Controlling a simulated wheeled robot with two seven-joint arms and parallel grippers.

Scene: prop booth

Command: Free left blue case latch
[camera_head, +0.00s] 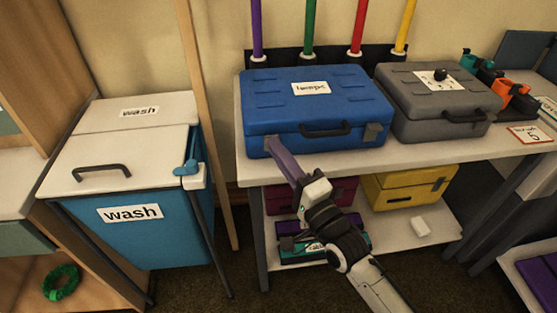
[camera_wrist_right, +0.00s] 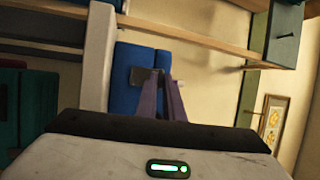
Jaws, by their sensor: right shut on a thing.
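The blue case (camera_head: 312,100), labelled "lamps", lies closed on the table, with a dark handle (camera_head: 325,130) at its front. Its right latch (camera_head: 372,133) is a grey plate flat on the front. My right gripper (camera_head: 276,147), with purple fingers, is at the left end of the case front and is shut on the left latch. In the right wrist view the latch (camera_wrist_right: 139,75) shows as a dark plate at the tips of the right gripper (camera_wrist_right: 163,80). My left gripper is not in view.
A grey case (camera_head: 435,100) stands close to the right of the blue one on the white table (camera_head: 400,154). A blue "wash" bin (camera_head: 150,232) with a white lid stands at the left.

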